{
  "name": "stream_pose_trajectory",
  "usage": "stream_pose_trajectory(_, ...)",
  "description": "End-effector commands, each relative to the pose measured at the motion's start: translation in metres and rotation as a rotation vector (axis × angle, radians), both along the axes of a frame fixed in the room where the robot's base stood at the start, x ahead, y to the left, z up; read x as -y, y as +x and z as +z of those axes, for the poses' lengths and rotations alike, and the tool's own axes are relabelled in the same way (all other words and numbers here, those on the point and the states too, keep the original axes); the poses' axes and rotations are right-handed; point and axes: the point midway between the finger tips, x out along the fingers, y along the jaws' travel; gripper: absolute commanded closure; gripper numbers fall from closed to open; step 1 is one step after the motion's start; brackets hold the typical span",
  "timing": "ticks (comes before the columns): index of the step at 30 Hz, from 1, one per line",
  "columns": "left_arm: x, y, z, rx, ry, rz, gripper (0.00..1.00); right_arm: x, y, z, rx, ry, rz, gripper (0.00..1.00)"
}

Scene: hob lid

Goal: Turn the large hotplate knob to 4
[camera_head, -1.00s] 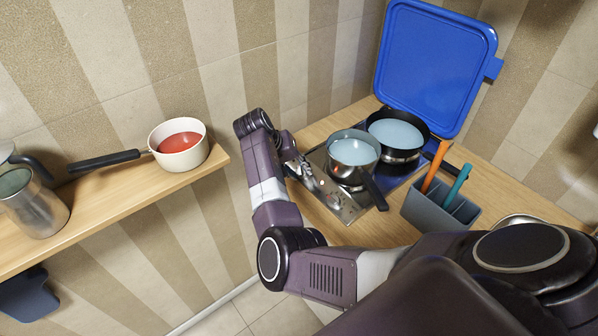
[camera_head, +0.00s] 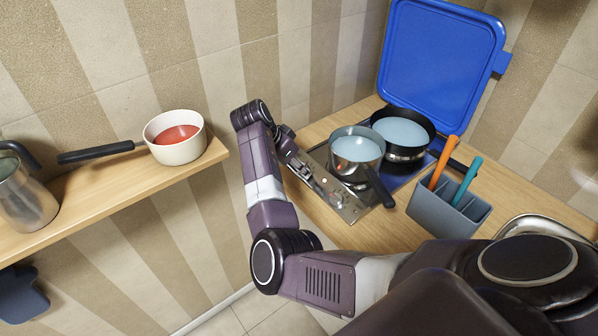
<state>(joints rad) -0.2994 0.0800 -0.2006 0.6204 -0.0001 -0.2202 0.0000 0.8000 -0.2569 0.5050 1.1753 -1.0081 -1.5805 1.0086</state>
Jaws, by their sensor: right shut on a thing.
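The steel hob (camera_head: 349,208) is set in the wooden counter, with its control strip along the near left edge. My right arm reaches over from the right, and its gripper (camera_head: 307,171) is down at the far part of that strip. The gripper is shut on a knob there. The knob is mostly hidden by the fingers, so its setting and whether it is the large hotplate's cannot be read. A steel saucepan (camera_head: 357,149) stands on the nearer hotplate and a black pan (camera_head: 407,153) on the farther one. My left gripper is not in view.
A blue lid (camera_head: 440,65) stands upright behind the hob. A grey utensil holder (camera_head: 440,214) with orange and teal handles stands right of it. A white saucepan (camera_head: 178,149) with red contents and a steel jug (camera_head: 25,200) stand on the left shelf (camera_head: 120,190).

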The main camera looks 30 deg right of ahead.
Motion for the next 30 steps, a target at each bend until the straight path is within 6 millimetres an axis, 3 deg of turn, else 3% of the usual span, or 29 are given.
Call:
stream_pose_trajectory(15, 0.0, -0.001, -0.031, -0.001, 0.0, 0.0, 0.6, -0.001, 0.001, -0.005, 0.208, 0.021, -0.379, 0.98)
stream_pose_trajectory(30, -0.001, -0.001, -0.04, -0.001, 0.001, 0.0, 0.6, 0.0, 0.001, -0.003, 0.284, 0.026, -0.518, 0.98)
